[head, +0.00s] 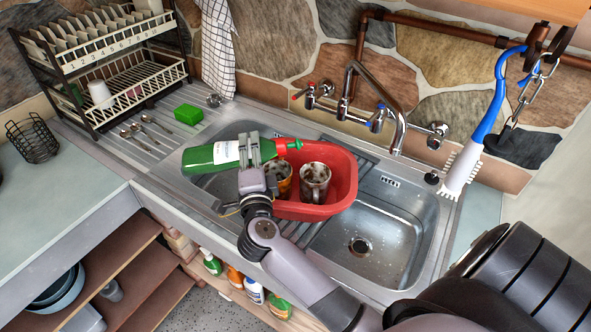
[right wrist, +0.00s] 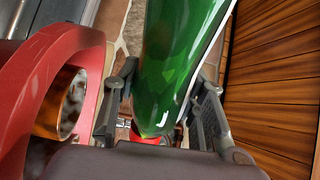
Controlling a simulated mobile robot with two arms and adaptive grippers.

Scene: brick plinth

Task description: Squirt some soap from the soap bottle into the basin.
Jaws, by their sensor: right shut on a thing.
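The soap bottle (head: 208,158) is green with a pale label and lies on its side in the air, its green nozzle to the right. My right gripper (head: 252,150) is shut around the bottle, which also shows in the right wrist view (right wrist: 182,50). The nozzle end is over the left back part of the red basin (head: 344,175). The basin's rim shows at the left of the right wrist view (right wrist: 35,80). No soap stream can be seen. My left gripper is not in view.
The sink bowl (head: 385,240) at right is empty. A green sponge (head: 188,114) and a dish rack (head: 110,70) are at left.

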